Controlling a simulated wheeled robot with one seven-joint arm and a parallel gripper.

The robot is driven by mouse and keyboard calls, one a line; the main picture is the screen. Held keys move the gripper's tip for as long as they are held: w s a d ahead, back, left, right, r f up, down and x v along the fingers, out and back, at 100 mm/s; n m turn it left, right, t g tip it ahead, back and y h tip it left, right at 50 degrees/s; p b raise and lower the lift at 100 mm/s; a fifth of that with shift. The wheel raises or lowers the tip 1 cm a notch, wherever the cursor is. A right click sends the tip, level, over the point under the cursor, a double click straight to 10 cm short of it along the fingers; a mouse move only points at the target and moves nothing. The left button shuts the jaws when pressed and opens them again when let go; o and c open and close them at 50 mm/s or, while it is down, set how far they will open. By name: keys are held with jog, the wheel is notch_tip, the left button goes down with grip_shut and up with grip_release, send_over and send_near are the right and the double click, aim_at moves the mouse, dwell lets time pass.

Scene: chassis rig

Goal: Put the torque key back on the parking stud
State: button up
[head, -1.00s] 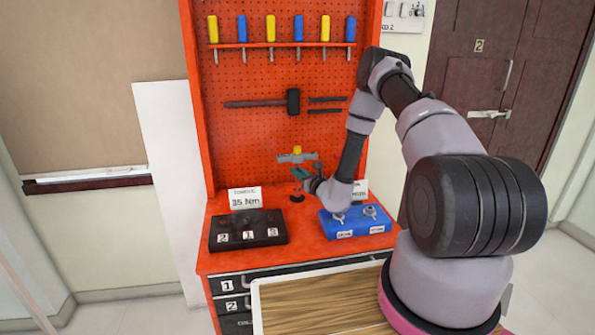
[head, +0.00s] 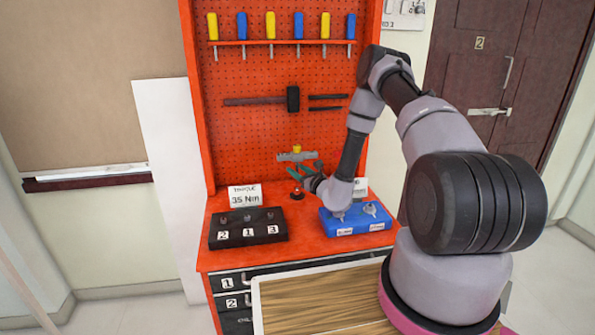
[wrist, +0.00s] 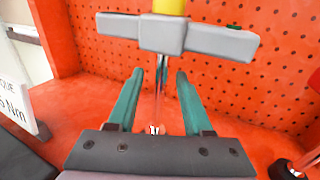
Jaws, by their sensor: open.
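The torque key has a grey crossbar (head: 297,156) with a yellow cap and a thin metal shaft. It stands roughly upright near the pegboard; in the wrist view the crossbar (wrist: 180,35) is across the top. My gripper (wrist: 160,77) is open, with one teal finger on each side of the shaft and gaps showing. It also shows in the head view (head: 306,170). Below the crossbar, a small dark and reddish fitting (head: 297,193) on the bench may be the parking stud. The shaft's lower end meets a small shiny spot near the palm; I cannot tell whether it is seated.
A black block (head: 248,229) numbered 2, 1, 3 stands left, with a 35 Nm card (head: 245,196) behind it. A blue block (head: 357,219) with metal fittings stands right, under my arm. The red pegboard (head: 265,130) rises behind. A red and black item (wrist: 290,168) is at lower right.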

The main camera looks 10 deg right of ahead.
jog(key=v, duration=1)
jog(key=s+a+r+n+g+y, duration=0.25)
jog(key=a+r+n+y, duration=0.25)
jog(key=r, duration=0.4)
jog(key=s+a+r+n+g+y, duration=0.1)
jog(key=a+r+n+g+y, duration=0.25)
jog(key=r, duration=0.55)
jog(key=s+a+r+n+g, duration=0.5)
jog(key=s+r+n+g, duration=0.4)
jog(key=s+r+n, duration=0.1)
jog(key=s+d+r+n+g+h, duration=0.1)
jog(key=s+d+r+n+h, duration=0.15)
jog(key=s, duration=0.35)
jog(key=s+d+r+n+h, duration=0.1)
jog(key=s+r+n+h, duration=0.1)
jog(key=s+n+h, duration=0.3)
jog(key=s+d+r+t+h, duration=0.3)
jog(key=d+r, duration=0.1)
jog(key=d, duration=0.2)
jog(key=s+d+r+n+t+h, duration=0.1)
jog(key=s+d+r+t+h, duration=0.1)
jog(key=d, duration=0.4)
notch_tip(320, 180, up, 2)
jog(key=shift+s+r+t+h, duration=0.2)
jog(key=shift+s+t+h, duration=0.25)
jog(key=shift+t, duration=0.35)
